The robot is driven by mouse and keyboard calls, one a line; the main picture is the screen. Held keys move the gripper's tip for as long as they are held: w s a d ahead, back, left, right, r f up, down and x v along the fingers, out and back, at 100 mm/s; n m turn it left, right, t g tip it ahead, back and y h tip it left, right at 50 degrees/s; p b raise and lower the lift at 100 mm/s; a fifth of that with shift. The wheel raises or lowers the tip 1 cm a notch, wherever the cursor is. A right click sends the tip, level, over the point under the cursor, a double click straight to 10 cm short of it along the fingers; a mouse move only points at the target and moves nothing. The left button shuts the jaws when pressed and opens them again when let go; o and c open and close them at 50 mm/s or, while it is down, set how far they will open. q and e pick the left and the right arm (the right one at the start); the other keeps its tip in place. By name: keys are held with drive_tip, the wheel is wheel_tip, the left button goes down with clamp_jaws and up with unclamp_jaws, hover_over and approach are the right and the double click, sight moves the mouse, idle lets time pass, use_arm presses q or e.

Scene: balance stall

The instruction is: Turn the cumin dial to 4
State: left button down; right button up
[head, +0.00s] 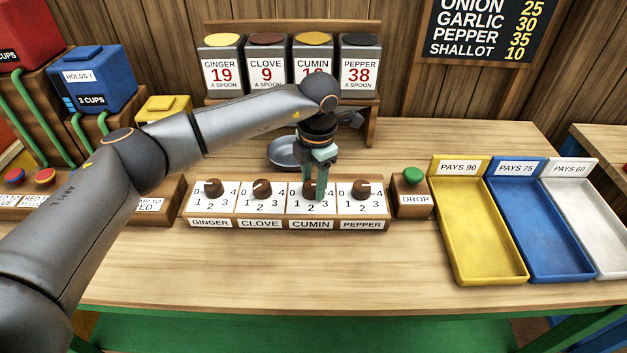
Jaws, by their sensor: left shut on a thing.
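The cumin dial (309,187) is a brown knob on a white plate marked 0 to 4, third in the dial box (288,224), above the CUMIN label. My left gripper (316,188) reaches down from above and is shut on the cumin dial. Its fingers cover part of the knob and some numbers, so I cannot tell where the dial points. The ginger dial (213,188), clove dial (262,187) and pepper dial (361,189) stand beside it. My right gripper is not in view.
Spice canisters, such as ginger (221,64), stand on a shelf behind. A dark pan (285,152) sits behind the dials, partly hidden by my arm. A green DROP button (413,176) and the yellow tray (479,236) are to the right. The front table is clear.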

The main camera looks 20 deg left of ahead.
use_arm(q)
drive_tip(key=shift+c, duration=1.6)
unclamp_jaws()
wheel_tip(320, 180, up, 12)
drive_tip(key=shift+s+d+r+b, duration=0.25)
drive_tip(key=shift+s+d+b, duration=0.05)
drive_tip(key=shift+d+b, duration=0.1)
